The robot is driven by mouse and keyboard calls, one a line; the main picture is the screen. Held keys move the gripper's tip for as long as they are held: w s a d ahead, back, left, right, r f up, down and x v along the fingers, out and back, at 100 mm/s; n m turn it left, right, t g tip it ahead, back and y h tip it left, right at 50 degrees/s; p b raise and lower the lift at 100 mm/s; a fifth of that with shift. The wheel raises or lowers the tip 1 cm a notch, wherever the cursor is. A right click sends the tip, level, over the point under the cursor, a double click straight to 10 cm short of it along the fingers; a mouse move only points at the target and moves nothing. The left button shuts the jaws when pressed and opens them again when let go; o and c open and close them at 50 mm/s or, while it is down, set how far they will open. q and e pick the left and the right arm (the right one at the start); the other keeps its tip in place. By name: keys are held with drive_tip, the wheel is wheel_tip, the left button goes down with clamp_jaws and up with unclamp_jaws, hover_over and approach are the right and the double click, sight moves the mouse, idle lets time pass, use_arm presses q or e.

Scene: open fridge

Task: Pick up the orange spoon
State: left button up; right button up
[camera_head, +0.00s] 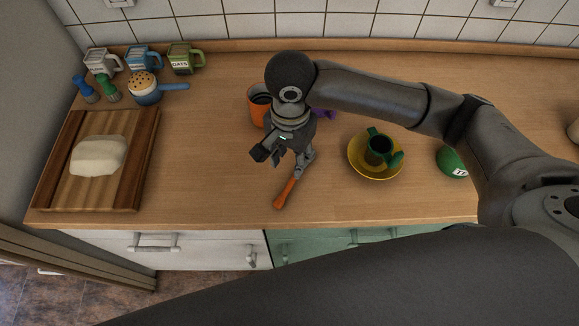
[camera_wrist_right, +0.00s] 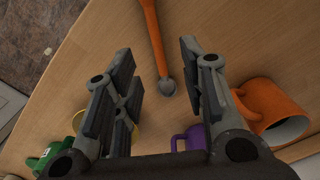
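The orange spoon (camera_head: 284,194) lies on the wooden counter near its front edge. In the head view only its handle shows clearly; the gripper is over the rest. In the right wrist view its orange handle (camera_wrist_right: 153,35) runs up out of the picture, and its grey end lies lower. My right gripper (camera_head: 284,160) is above the spoon's grey end, pointing down. In the right wrist view its fingers (camera_wrist_right: 158,62) are wide apart, with the spoon visible between them and nothing held. The height over the counter is hard to tell. My left gripper is not in view.
An orange mug (camera_head: 257,104) and a purple mug (camera_wrist_right: 188,139) stand close to the gripper. A yellow saucer (camera_head: 362,171) with a green cup (camera_head: 379,151) is to the right. A cutting board (camera_head: 146,160) lies left. The counter left of the spoon is clear.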

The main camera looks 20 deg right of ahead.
sight(291, 182)
drive_tip(key=f, duration=0.1)
drive_tip(key=s+f, duration=0.1)
drive_tip(key=f, duration=0.1)
drive_tip(key=shift+f, duration=0.3)
wheel_tip(291, 182, down, 4)
drive_tip(key=shift+w+f+p, duration=0.1)
drive_tip(key=shift+f+p, duration=0.15)
drive_tip(key=shift+p, duration=0.45)
drive_tip(key=shift+f, duration=0.35)
drive_tip(key=shift+c, duration=0.6)
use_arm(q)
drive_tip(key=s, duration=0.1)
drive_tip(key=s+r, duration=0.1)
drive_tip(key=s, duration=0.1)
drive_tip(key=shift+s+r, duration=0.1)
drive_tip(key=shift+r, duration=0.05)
use_arm(e)
clamp_jaws()
